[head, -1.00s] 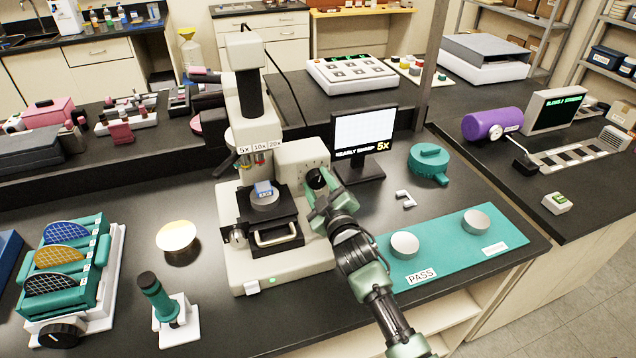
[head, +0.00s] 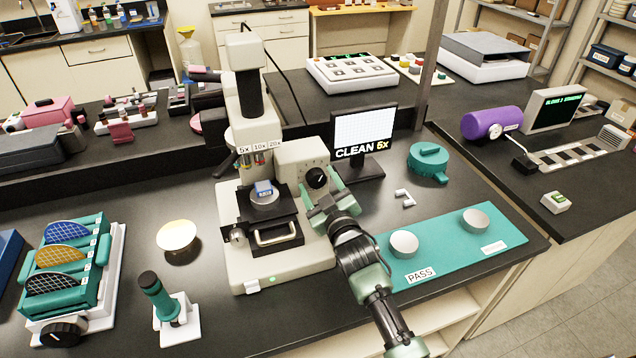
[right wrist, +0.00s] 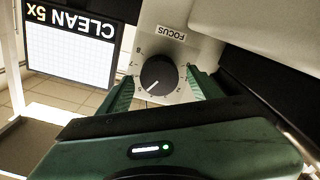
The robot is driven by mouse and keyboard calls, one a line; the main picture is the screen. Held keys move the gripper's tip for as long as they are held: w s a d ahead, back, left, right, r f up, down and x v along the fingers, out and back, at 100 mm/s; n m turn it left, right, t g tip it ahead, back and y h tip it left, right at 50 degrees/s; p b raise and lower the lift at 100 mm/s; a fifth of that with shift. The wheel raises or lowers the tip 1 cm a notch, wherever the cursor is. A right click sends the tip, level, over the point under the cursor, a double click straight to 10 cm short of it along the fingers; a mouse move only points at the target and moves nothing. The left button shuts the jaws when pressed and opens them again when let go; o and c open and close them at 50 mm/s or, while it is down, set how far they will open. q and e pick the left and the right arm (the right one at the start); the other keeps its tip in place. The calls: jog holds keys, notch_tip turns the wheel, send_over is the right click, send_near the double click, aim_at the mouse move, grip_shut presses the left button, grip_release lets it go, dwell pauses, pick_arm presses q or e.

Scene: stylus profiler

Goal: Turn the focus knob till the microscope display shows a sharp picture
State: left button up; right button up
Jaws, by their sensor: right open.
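The black focus knob (head: 317,178) sits on the cream block at the right of the microscope (head: 262,225). In the right wrist view the knob (right wrist: 159,75) shows a white pointer line on a numbered dial under a FOCUS label. My right gripper (head: 322,203) is open; its green fingers (right wrist: 160,88) stand apart on either side of the knob, with gaps to it. The microscope display (head: 363,132) shows a crisp grid and reads "CLEAN 5x"; it also appears upside down in the right wrist view (right wrist: 70,50). My left gripper is not in view.
A blue sample (head: 264,188) lies on the microscope stage. A teal mat (head: 445,249) with two metal discs lies at right. A wafer rack (head: 66,270) and a green-handled tool (head: 158,298) stand at left. A teal round device (head: 428,162) is behind the mat.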

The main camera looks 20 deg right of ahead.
jog(key=s+b, duration=0.1)
jog(key=s, duration=0.6)
jog(key=shift+s, duration=0.15)
jog(key=shift+d, duration=0.1)
